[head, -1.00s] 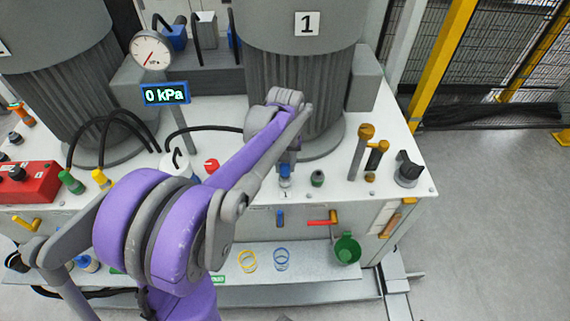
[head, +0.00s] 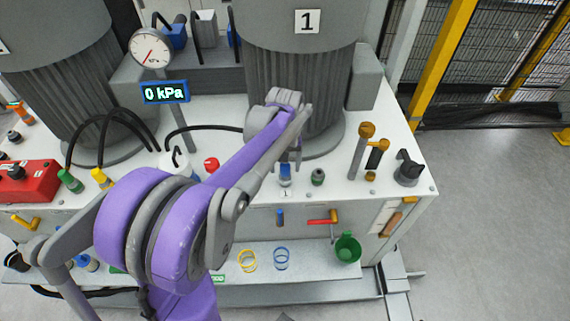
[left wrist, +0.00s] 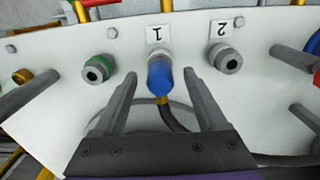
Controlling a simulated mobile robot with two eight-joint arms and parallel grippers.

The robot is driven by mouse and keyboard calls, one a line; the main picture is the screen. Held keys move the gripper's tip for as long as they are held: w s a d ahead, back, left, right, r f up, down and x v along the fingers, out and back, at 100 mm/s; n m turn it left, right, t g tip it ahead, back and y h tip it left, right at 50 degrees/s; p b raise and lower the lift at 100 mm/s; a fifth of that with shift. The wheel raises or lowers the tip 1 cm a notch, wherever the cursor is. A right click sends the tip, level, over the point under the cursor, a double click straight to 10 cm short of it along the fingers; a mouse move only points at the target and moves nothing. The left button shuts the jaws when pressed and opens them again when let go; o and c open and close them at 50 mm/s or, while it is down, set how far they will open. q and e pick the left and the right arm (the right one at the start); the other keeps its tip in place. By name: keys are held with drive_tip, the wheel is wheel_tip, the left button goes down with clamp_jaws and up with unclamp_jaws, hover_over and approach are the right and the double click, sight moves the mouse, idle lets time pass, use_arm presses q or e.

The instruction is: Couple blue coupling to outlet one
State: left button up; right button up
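The blue coupling (head: 285,174) stands at the white panel, right behind the small label 1; it also shows in the left wrist view (left wrist: 160,77), just beside the label 1 (left wrist: 158,34), with a dark hose at its end. It sits in line with outlet one, which it hides; whether it is locked on I cannot tell. My left gripper (left wrist: 160,74) is open, with one finger on each side of the coupling and visible gaps between. In the head view the left gripper (head: 291,158) is over the coupling, partly hidden by its wrist.
A green-ringed fitting (left wrist: 97,68) and the grey outlet two (left wrist: 226,60) flank the coupling. A gauge display (head: 166,93) reads 0 kPa. A large grey cylinder (head: 300,90) stands close behind the gripper. Brass handles (head: 361,145) rise to the right.

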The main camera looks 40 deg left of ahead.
use_arm(q)
wheel_tip(320, 180, up, 11)
drive_tip(key=shift+p, duration=0.45)
drive_tip(key=shift+f, duration=0.1)
idle(0.5)
drive_tip(key=s+d+f+m+t+p, duration=0.1)
drive_tip(key=s+d+f+m+t, duration=0.1)
drive_tip(key=s+d, duration=0.5)
drive_tip(key=s+d+f+m+t+p, duration=0.1)
drive_tip(key=s+d+f+m+t, duration=0.2)
drive_tip(key=s+d+f+m, duration=0.2)
drive_tip(key=s+d+m, duration=0.1)
drive_tip(key=s+d, duration=0.1)
drive_tip(key=d, duration=0.1)
drive_tip(key=shift+s, duration=0.35)
